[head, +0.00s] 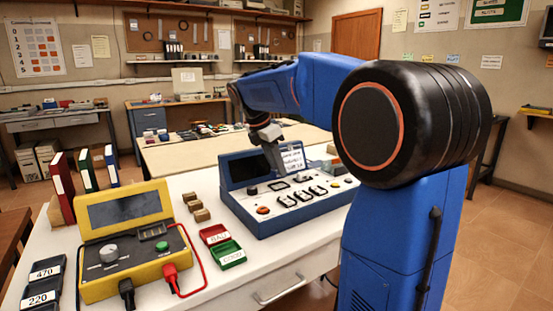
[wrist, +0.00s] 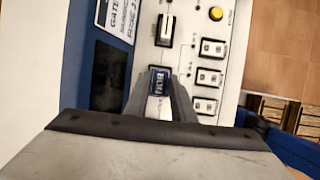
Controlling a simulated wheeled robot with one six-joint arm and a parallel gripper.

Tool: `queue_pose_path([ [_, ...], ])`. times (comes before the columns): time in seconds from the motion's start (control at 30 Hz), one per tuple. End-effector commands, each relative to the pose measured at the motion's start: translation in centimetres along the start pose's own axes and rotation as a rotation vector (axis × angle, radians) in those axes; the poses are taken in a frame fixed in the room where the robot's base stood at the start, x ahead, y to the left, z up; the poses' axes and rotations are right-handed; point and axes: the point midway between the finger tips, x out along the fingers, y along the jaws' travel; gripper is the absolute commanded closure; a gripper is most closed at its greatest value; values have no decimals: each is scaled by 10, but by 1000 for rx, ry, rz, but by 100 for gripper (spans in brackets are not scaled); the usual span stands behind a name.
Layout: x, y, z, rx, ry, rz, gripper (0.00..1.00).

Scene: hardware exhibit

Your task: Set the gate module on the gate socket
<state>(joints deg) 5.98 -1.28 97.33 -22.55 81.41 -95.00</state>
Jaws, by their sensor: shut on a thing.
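My gripper (wrist: 172,92) is shut on a small blue gate module (wrist: 158,80) with light lettering on its face. In the head view my gripper (head: 276,165) points down over the panel of the blue and white console (head: 292,215). The module is hidden there behind the fingers. In the wrist view the module is over the white panel, between the dark screen and several black-framed slots. I cannot tell whether it touches the panel. Which slot is the gate socket is unclear; an upright black-framed slot (wrist: 166,30) lies just above the module in the wrist view.
A printed card (head: 292,158) stands by the console screen. The panel carries a yellow button (wrist: 216,13). Left of the console are red and green trays (head: 215,234), small brown blocks (head: 196,207) and a yellow meter (head: 128,284) with a red lead.

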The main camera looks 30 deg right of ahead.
Motion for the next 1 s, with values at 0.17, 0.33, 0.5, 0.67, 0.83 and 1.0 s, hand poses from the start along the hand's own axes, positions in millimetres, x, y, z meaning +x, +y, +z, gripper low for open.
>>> queue_pose_path([
  [0.17, 13, 0, -5, -1, 0, -1, 99],
  [0.33, 19, 0, -8, -1, 0, 0, 99],
  [0.5, 20, 0, -8, -1, 0, 1, 99],
  [0.67, 20, 0, -8, -1, 0, 1, 99],
  [0.83, 20, 0, -8, -1, 0, 0, 99],
  [1.0, 20, 0, -8, 0, 0, 0, 99],
])
